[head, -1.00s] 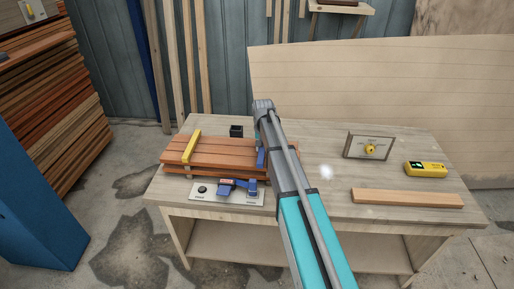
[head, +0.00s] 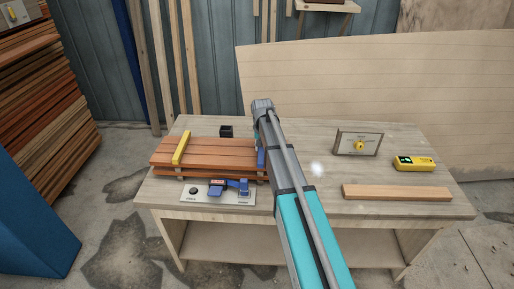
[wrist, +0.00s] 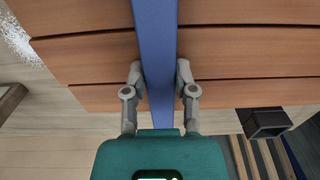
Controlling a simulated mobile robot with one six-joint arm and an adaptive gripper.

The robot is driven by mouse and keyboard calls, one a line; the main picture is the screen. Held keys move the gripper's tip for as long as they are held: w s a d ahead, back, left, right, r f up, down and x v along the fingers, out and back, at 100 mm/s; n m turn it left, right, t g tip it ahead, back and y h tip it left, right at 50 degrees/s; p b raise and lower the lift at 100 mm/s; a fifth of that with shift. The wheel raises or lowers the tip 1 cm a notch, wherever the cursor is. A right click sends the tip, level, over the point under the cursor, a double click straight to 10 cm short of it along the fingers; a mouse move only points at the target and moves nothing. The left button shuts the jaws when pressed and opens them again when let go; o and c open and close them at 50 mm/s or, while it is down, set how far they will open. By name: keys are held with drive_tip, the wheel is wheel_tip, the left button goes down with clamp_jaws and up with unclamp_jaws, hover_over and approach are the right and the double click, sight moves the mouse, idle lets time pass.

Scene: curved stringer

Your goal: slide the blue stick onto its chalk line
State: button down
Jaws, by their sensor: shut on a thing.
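The blue stick (wrist: 155,55) lies across the reddish-brown boards in the wrist view, running up and down the picture. My gripper (wrist: 158,80) is shut on it, one finger on each side. In the head view a small part of the blue stick (head: 261,158) shows beside my arm, at the right end of the boards (head: 205,155). My arm hides the gripper there. A yellow stick (head: 181,148) lies across the left part of the boards. I cannot make out a chalk line. A white patch (wrist: 16,38) shows at the upper left of the wrist view.
A plate with a blue clamp-like device (head: 229,187) lies in front of the boards. A small black box (head: 226,131) stands behind them. A panel with a yellow knob (head: 358,143), a yellow meter (head: 414,163) and a loose plank (head: 397,192) are on the right of the bench.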

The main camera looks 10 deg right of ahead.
drive_tip(key=shift+c, duration=1.7)
unclamp_jaws()
